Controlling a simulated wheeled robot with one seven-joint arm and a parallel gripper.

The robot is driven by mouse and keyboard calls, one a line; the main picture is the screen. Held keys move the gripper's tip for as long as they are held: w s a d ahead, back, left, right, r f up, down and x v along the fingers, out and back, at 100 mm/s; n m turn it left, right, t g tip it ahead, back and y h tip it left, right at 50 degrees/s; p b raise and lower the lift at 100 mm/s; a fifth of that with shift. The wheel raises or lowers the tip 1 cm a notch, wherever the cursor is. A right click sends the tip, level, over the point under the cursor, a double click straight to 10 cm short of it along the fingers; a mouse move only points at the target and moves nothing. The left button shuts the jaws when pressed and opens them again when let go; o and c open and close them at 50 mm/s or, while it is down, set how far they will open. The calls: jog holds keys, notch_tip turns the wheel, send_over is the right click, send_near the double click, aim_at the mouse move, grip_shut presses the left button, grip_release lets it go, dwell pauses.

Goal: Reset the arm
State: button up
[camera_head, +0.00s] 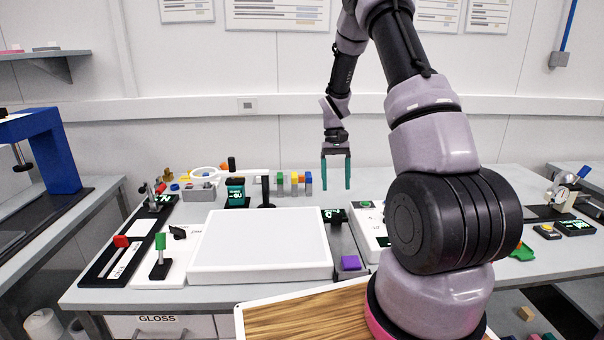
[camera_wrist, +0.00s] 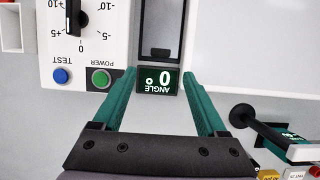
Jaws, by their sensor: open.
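My gripper (camera_head: 336,170) hangs from the arm above the back of the table, its two green fingers pointing down and apart. It is open with nothing between the fingers. The wrist view also shows my gripper (camera_wrist: 160,85), with a small display reading "ANGLE 0°" (camera_wrist: 158,80) below and beyond the fingertips. The fingers appear clear of the table.
A white light panel (camera_head: 262,245) lies mid-table. A control box (camera_wrist: 95,40) with a dial, blue button and green button is beside the display. Levers with red (camera_head: 121,241) and green (camera_head: 160,241) knobs stand left.

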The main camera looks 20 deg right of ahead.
jog(key=s+a+r+m+t, duration=0.1)
jog(key=s+a+r+t, duration=0.15)
jog(key=r, duration=0.75)
jog(key=s+a+r+t, duration=0.2)
jog(key=s+r+t, duration=0.15)
jog(key=r, duration=0.75)
jog(key=s+a+r+t, duration=0.2)
jog(key=s+r, duration=0.3)
jog(key=s, duration=0.3)
jog(key=s+a+r+m+t+y, duration=0.1)
jog(key=s+a+r+t, duration=0.1)
jog(key=s+r, duration=0.3)
jog(key=s+t, duration=0.1)
jog(key=s, duration=0.3)
jog(key=shift+s+r, duration=0.2)
jog(key=shift+r, duration=0.05)
